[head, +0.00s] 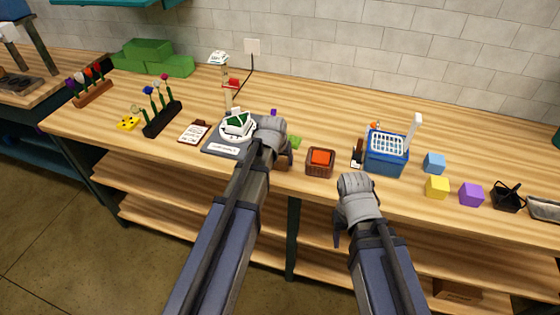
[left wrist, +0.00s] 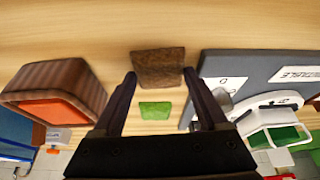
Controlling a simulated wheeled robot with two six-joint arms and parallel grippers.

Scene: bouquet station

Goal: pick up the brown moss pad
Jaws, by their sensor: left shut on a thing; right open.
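The brown moss pad (left wrist: 158,67) is between the two fingertips of my left gripper (left wrist: 158,76) in the left wrist view. The fingers are shut on its sides. In the head view the pad (head: 284,161) shows only partly beside my left gripper (head: 277,151), which covers much of it. I cannot tell whether the pad is clear of the tabletop. My right gripper (head: 341,228) is open in front of the bench edge, with its fingers hard to make out.
A green pad (head: 295,142) lies just behind the brown one. A grey board with a white scale (head: 238,128) is to the left. A brown basket with an orange filling (head: 320,162) and a blue crate (head: 386,160) stand to the right.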

